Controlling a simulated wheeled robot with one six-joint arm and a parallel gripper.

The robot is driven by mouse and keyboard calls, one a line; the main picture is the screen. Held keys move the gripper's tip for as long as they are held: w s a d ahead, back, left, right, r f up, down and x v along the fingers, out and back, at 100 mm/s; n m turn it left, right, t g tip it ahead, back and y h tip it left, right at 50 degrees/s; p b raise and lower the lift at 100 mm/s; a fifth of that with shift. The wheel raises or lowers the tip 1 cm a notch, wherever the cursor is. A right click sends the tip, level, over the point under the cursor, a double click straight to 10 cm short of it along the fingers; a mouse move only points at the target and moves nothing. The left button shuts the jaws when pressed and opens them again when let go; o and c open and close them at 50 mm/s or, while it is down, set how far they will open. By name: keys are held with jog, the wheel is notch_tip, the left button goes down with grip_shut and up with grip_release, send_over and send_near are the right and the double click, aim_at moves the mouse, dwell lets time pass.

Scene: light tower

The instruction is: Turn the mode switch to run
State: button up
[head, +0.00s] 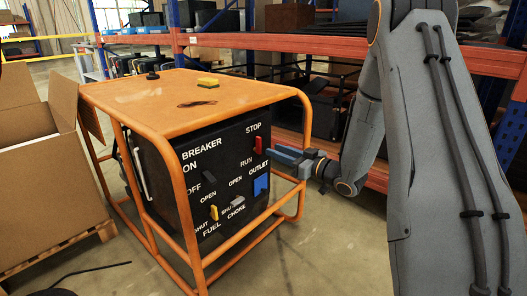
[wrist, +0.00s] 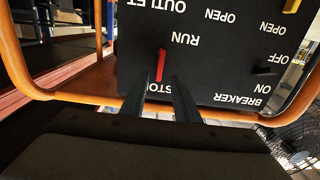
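The mode switch is a red lever (head: 258,145) on the black front panel (head: 222,150) of the orange-framed generator, between the STOP and RUN labels. In the wrist view the panel appears upside down, and the red lever (wrist: 161,65) stands nearly vertical, its lower end by the partly hidden STOP label. My gripper (head: 273,154) is in front of the panel, just right of the lever in the head view. In the wrist view my gripper (wrist: 165,84) has its two fingers apart, with the lever's lower end near the gap between their tips. Contact cannot be told.
A blue outlet (head: 261,184), a yellow fuel lever (head: 214,213) and a grey choke lever (head: 238,201) are on the same panel. The orange tube frame (head: 183,215) surrounds it. A yellow sponge (head: 208,82) lies on top. A cardboard box (head: 40,165) stands left.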

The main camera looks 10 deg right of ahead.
aim_at(261, 145)
jog(key=b+x, duration=0.1)
jog(key=x, duration=0.5)
jog(key=shift+w+a+b, duration=0.15)
jog(key=shift+w+b, duration=0.05)
jog(key=shift+b, duration=0.15)
grip_shut()
